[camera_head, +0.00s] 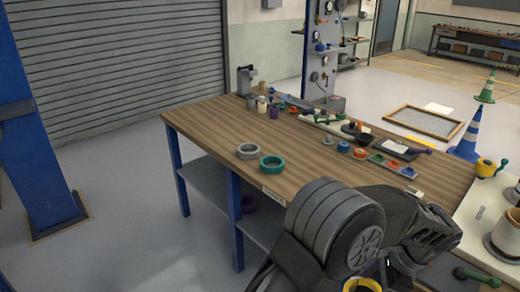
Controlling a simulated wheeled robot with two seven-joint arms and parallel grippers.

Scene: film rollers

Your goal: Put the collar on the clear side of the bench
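Two rings lie flat on the near left part of the wooden bench (222,125): a grey ring (248,151) and, just right of it, a teal ring (271,164). I cannot tell which thing is the collar. A dark arm of mine fills the lower middle and covers the bench's near edge. Its far end (432,236) is over the near right side, apart from both rings; its fingers cannot be made out. My other gripper is not in view.
Several small coloured parts and trays (391,163) crowd the bench's back and right. The bench's left end is bare. A pale surface (482,232) with a yellow pot (484,168) stands at the right. A blue post (35,140) rises at far left.

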